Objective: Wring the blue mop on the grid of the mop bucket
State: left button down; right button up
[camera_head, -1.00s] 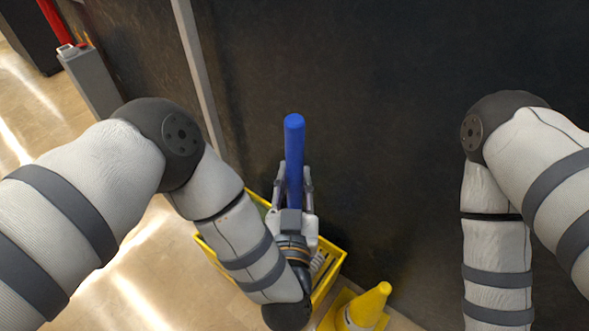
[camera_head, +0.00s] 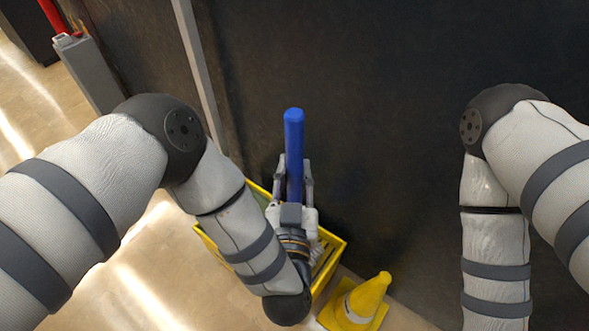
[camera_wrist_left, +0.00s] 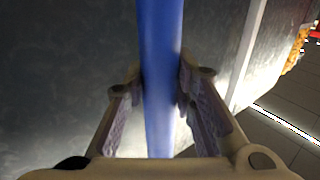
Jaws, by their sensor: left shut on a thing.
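The blue mop (camera_head: 294,135) shows as a thick blue handle standing up in the middle of the head view. My left gripper (camera_head: 294,182) is shut on this handle, one finger on each side. In the left wrist view the handle (camera_wrist_left: 160,60) runs between the two fingers of the left gripper (camera_wrist_left: 162,90). The yellow mop bucket (camera_head: 333,262) is below my left gripper and mostly hidden by my left arm. The mop's lower end and most of the grid are hidden. My right arm hangs at the right, with its gripper out of the picture.
A yellow cone (camera_head: 366,300) stands on the floor just right of the bucket. A dark wall (camera_head: 400,130) rises close behind the bucket. A grey box with a red part (camera_head: 88,72) is at the upper left. The tiled floor (camera_head: 130,270) at the left is clear.

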aim_at(294, 157)
pick_arm(q)
jog(key=shift+f, duration=0.1)
pick_arm(e)
jog(key=shift+s+f, duration=0.1)
pick_arm(q)
jog(key=shift+s+f, duration=0.15)
jog(key=shift+f, duration=0.2)
dwell(1.2)
jog(key=r+p, duration=0.1)
jog(key=r, duration=0.1)
jog(key=r+p, duration=0.2)
jog(key=r, duration=0.1)
jog(key=shift+w+r, duration=0.2)
jog(key=shift+r, duration=1.2)
pick_arm(e)
jog(key=w+r+t, duration=0.2)
jog(key=w+r, duration=0.2)
jog(key=shift+w+r, duration=0.2)
jog(key=shift+w, duration=0.15)
pick_arm(q)
jog(key=shift+f, duration=0.1)
